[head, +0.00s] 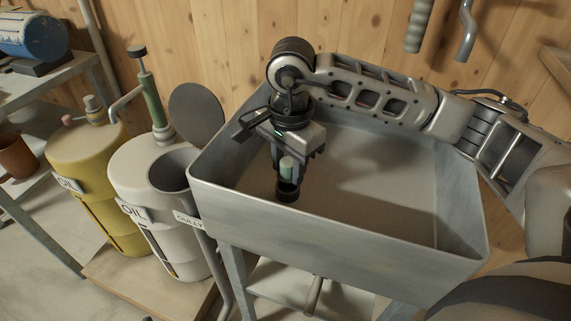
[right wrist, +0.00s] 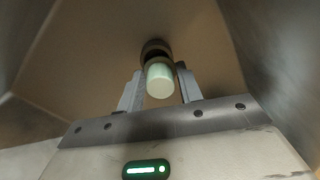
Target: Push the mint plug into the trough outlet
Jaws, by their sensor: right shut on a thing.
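The mint plug (head: 287,165) is upright between the fingers of my right gripper (head: 288,172), inside the grey metal trough (head: 330,220), toward its left end. In the right wrist view, the pale mint end of the plug (right wrist: 160,80) shows between the two fingers of the right gripper (right wrist: 159,86), with a dark, wider part beyond it. The right gripper is shut on the plug. The trough outlet cannot be made out; the plug and gripper cover the floor there, and I cannot tell whether the plug touches it. My left gripper is not in view.
Left of the trough stand a grey gully pipe (head: 172,172) with a round lid (head: 196,112), a white oil drum (head: 135,180) with a pump, and a yellow oil drum (head: 85,155). The trough walls surround the gripper. The trough's right part is empty.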

